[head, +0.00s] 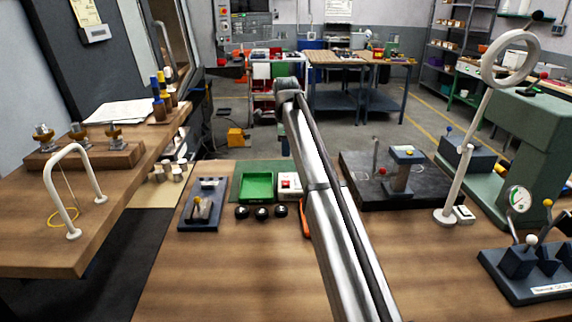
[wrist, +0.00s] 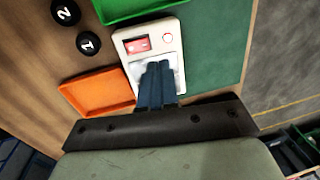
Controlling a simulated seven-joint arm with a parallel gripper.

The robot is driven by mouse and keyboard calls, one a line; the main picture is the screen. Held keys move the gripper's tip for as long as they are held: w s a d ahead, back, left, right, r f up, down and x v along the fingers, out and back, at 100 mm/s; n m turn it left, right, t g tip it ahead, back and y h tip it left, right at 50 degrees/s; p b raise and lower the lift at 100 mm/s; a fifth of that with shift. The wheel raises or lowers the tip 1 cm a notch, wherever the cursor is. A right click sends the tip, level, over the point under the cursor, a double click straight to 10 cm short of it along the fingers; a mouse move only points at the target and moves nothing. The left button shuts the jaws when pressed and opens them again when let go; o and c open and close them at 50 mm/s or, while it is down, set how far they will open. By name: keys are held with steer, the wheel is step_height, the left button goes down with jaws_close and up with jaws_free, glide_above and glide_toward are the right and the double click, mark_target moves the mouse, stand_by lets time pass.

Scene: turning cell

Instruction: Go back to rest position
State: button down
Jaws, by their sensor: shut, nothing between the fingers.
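My gripper (wrist: 155,88) is shut and empty in the wrist view. Its blue fingertips are in front of a white box with a red rocker switch (wrist: 136,45), over its lower pale part. I cannot tell whether they touch it. The white box also shows in the head view (head: 290,183), just left of my arm. My arm reaches forward across the middle of the bench in the head view, and the gripper itself is hidden there.
Near the box are a green tray (head: 257,187), an orange tray (wrist: 97,92) and black numbered balls (head: 261,212). A dark fixture (head: 203,203) stands left. Right are a dark plate with a stand (head: 372,190), a white ring post (head: 455,185) and a dial gauge (head: 518,199).

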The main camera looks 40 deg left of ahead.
steer(key=shift+w+a+r, duration=0.15)
steer(key=shift+r, duration=1.1)
steer(key=shift+w+a+r, duration=0.1)
steer(key=shift+w+r, duration=0.05)
steer(key=shift+r, duration=1.1)
steer(key=shift+d, duration=0.1)
